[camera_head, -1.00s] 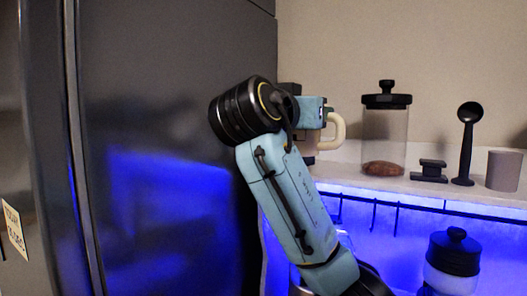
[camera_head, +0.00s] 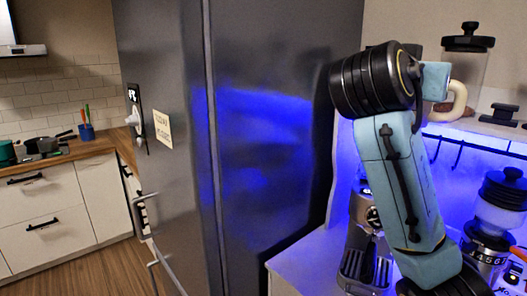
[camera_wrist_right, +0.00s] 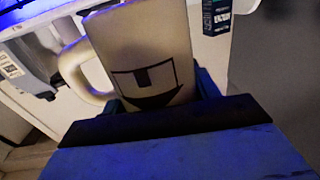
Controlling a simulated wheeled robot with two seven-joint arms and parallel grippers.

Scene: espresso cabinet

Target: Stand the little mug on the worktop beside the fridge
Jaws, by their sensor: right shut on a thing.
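The little mug (camera_wrist_right: 148,60) is cream with a black face-like drawing, and its handle points left in the right wrist view. My right gripper (camera_wrist_right: 160,98) is shut on it. In the head view only the mug's cream handle (camera_head: 459,102) shows clearly, beyond my right wrist; the rest is mostly hidden. The tall dark fridge (camera_head: 270,120) fills the middle, left of my right arm. A wooden worktop (camera_head: 95,147) lies at the far left, past the fridge's left side. My left gripper is not in view.
A pot, a pan (camera_head: 48,143) and a blue utensil cup (camera_head: 86,131) stand on the wooden worktop. An espresso machine (camera_head: 366,245) stands in the blue-lit cabinet below my right arm. A glass jar (camera_head: 466,65) and a grinder (camera_head: 494,215) are at the right.

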